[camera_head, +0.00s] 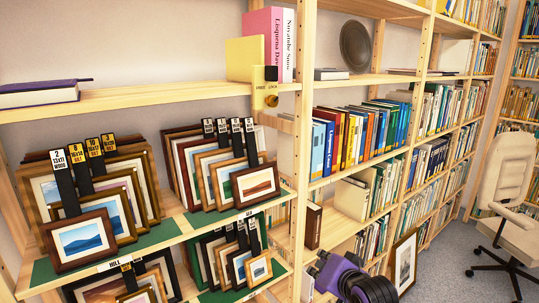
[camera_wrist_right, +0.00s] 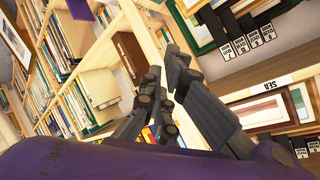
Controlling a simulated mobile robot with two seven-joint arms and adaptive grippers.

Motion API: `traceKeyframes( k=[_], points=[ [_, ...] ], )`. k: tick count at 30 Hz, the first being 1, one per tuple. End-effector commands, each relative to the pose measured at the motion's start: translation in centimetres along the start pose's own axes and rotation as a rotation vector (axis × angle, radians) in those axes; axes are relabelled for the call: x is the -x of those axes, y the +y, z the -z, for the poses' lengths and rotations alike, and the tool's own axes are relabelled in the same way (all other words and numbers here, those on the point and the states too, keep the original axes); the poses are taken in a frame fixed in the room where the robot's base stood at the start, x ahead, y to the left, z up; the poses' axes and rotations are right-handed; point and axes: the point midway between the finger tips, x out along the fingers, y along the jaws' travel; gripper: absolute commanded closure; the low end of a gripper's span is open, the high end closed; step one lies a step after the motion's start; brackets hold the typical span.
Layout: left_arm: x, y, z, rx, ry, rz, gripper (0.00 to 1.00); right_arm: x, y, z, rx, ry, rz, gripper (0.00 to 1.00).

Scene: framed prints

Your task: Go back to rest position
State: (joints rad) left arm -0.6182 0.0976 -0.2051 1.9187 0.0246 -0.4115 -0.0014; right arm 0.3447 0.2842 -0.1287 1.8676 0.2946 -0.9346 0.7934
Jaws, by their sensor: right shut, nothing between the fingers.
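My right gripper (camera_head: 318,267) shows at the bottom of the head view with its purple and black arm, in front of the lower part of the bookshelf. In the right wrist view its dark fingers (camera_wrist_right: 163,70) are together, with nothing held between them. A wooden shelf with framed prints lies beside the fingers in that view. My left gripper is in neither view.
Framed prints stand in rows on the left shelves, including a blue mountain print (camera_head: 83,244) and an orange landscape print (camera_head: 256,183). A large framed picture (camera_head: 403,262) leans at the shelf's foot. An office chair (camera_head: 505,190) stands right, on open grey floor (camera_head: 445,265).

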Motion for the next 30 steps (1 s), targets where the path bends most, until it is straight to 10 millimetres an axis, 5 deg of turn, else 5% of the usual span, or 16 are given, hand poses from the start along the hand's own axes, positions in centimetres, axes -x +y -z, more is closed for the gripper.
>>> traceKeyframes(
  k=[1,6,15,21,30],
  points=[
    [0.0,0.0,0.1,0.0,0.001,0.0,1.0,0.5,3.2,-3.5,0.03,-0.018,-0.031,1.0],
    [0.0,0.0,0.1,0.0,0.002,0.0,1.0,3.5,11.4,-13.2,0.172,-0.057,-0.108,1.0],
    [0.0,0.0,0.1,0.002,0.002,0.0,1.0,14.2,21.8,-29.0,0.436,-0.156,-0.236,1.0],
    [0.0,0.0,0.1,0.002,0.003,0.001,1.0,19.7,24.3,-34.4,0.554,-0.205,-0.279,1.0],
    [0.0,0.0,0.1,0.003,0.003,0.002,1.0,21.0,24.8,-35.5,0.587,-0.217,-0.288,1.0]
  ],
)
